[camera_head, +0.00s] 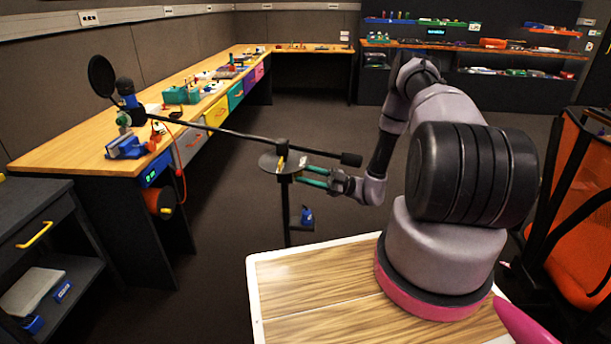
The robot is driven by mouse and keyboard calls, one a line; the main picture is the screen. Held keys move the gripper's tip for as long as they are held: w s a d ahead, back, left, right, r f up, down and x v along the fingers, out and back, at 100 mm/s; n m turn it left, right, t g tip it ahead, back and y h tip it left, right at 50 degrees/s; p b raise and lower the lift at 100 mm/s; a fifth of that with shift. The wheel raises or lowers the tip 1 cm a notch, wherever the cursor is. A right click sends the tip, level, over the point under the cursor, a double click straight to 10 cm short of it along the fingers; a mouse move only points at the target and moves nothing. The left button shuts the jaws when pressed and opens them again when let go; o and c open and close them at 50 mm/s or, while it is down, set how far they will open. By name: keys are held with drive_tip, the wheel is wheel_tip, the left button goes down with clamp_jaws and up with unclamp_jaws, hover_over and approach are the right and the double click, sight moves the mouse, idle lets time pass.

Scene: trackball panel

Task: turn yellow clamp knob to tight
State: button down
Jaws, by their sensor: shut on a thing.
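A dark boom stand (286,213) stands on the floor, its long boom running from a microphone at upper left to a dark counterweight at right. The yellow clamp knob (281,165) shows as a small yellow strip at the stand's clamp, beside a dark round disc (266,163). My gripper (302,174) comes from the right with its green fingers at the clamp. It is shut on the knob, small in this view. The fingertips and the clamp parts hide some of the knob, and its turn angle cannot be told.
A long wooden bench (80,152) with tools and coloured drawers runs along the left wall. The boom's microphone (128,95) and pop filter hang over its near end. An orange chair (580,210) stands at right. The floor around the stand is mostly clear.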

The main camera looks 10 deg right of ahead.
drive_tip(key=n+g+h, duration=0.1)
drive_tip(key=n, duration=0.3)
drive_tip(key=n+g+h, duration=0.1)
drive_tip(key=n+g, duration=0.1)
drive_tip(key=n, duration=0.3)
drive_tip(key=n+g+h, duration=0.1)
drive_tip(key=n, duration=0.3)
drive_tip(key=shift+w+d+r+n, duration=0.1)
drive_tip(key=shift+w+r+n, duration=0.05)
drive_tip(key=shift+r+n, duration=0.15)
drive_tip(key=shift+n, duration=0.3)
drive_tip(key=shift+c, duration=2.2)
unclamp_jaws()
